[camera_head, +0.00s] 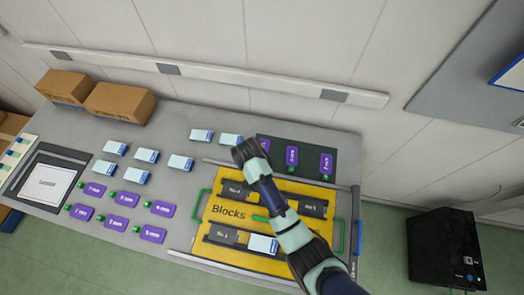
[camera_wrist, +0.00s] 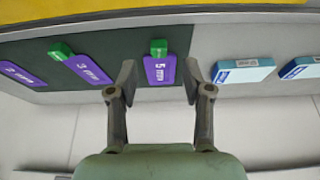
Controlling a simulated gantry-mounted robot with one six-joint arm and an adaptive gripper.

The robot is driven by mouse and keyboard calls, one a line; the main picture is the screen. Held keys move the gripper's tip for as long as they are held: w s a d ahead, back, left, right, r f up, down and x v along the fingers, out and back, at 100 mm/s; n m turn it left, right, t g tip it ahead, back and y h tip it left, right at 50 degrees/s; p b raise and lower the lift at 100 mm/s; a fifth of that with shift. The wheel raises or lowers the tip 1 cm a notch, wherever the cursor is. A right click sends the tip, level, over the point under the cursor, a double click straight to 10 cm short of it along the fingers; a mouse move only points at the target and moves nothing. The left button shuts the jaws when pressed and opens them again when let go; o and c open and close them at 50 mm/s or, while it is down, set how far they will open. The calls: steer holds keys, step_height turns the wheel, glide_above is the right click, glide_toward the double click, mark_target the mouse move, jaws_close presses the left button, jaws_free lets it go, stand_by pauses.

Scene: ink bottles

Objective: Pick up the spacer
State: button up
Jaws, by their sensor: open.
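A purple spacer plate marked 5 mm (camera_wrist: 160,71) with a green knob lies on a dark green mat (camera_wrist: 110,44). In the wrist view it appears between the two fingers of my gripper (camera_wrist: 159,77). The fingers are open, one to each side, and I cannot tell their height above it. Purple plates marked 3 mm (camera_wrist: 88,69) and apparently 2 mm (camera_wrist: 20,74) lie to the left. In the head view my gripper (camera_head: 243,151) is over the mat's left end, and the arm hides part of the nearest plate.
White-and-blue boxes (camera_wrist: 243,71) lie just beside the mat. A yellow Blocks tray (camera_head: 282,220) with green handles and dark blocks stands in front. Several more purple plates (camera_head: 125,199) lie on the left of the table. Cardboard boxes (camera_head: 119,103) stand at the back left.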

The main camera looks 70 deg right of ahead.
steer(key=x, duration=0.4)
steer(key=shift+d+b, duration=0.1)
steer(key=shift+b, duration=0.25)
steer(key=shift+r, duration=0.1)
jaws_close()
